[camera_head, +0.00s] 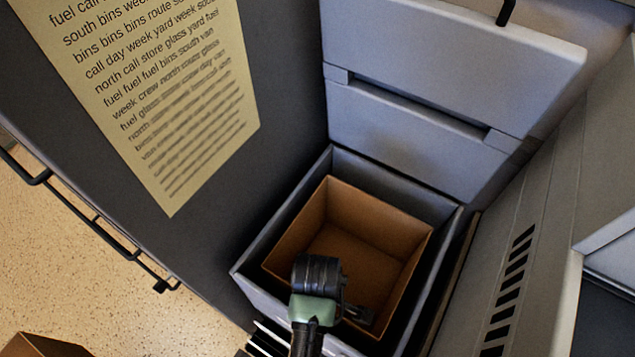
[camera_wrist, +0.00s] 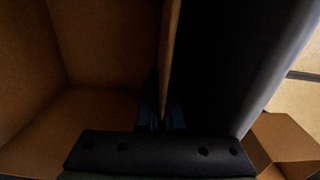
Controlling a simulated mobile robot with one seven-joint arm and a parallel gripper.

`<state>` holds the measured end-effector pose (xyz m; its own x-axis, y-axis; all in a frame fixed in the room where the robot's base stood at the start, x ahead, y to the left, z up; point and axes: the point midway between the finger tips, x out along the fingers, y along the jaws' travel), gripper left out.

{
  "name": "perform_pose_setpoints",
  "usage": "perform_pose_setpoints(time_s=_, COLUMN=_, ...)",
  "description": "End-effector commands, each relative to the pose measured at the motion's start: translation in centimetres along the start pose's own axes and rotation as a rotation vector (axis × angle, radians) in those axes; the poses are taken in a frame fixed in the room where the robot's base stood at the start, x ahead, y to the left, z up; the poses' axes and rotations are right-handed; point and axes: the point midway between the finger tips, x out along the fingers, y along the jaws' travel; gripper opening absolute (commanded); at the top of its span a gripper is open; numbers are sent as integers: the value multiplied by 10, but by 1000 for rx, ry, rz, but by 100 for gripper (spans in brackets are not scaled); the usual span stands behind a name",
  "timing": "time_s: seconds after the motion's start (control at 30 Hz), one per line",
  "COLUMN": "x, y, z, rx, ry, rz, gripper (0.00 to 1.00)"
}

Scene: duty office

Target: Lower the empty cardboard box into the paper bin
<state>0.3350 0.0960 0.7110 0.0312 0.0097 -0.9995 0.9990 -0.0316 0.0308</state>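The empty cardboard box (camera_head: 365,245) sits open side up inside the grey paper bin (camera_head: 262,298). Its rim is a little below the bin's rim, with a narrow gap around it; its underside is hidden. My gripper (camera_head: 358,314) is at the near side of the box. In the wrist view, my gripper (camera_wrist: 161,112) has its dark fingers on either side of the box's thin wall and looks closed on it. The inside of the box (camera_wrist: 105,45) shows to the left of the wall, and the dark gap to the bin's wall (camera_wrist: 285,65) to the right.
Grey drawer fronts (camera_head: 420,110) stand right behind the bin. A vented grey cabinet (camera_head: 535,230) is close on the right. A dark panel with a printed notice (camera_head: 165,90) is on the left. Another cardboard box (camera_head: 42,346) stands on the speckled floor at lower left.

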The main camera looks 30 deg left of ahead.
Motion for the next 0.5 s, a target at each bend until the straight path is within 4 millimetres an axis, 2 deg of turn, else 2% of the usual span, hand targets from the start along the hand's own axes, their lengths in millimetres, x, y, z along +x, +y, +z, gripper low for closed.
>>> perform_pose_setpoints(time_s=0.03, x=72, y=-14, z=2, rx=-4, ry=-1, rz=-22, gripper=14)
perform_pose_setpoints(time_s=0.17, x=72, y=-14, z=2, rx=-4, ry=-1, rz=-22, gripper=37)
perform_pose_setpoints(time_s=0.2, x=72, y=-14, z=2, rx=-4, ry=-1, rz=-22, gripper=40)
perform_pose_setpoints(time_s=0.5, x=70, y=-14, z=2, rx=-4, ry=-1, rz=-24, gripper=40)
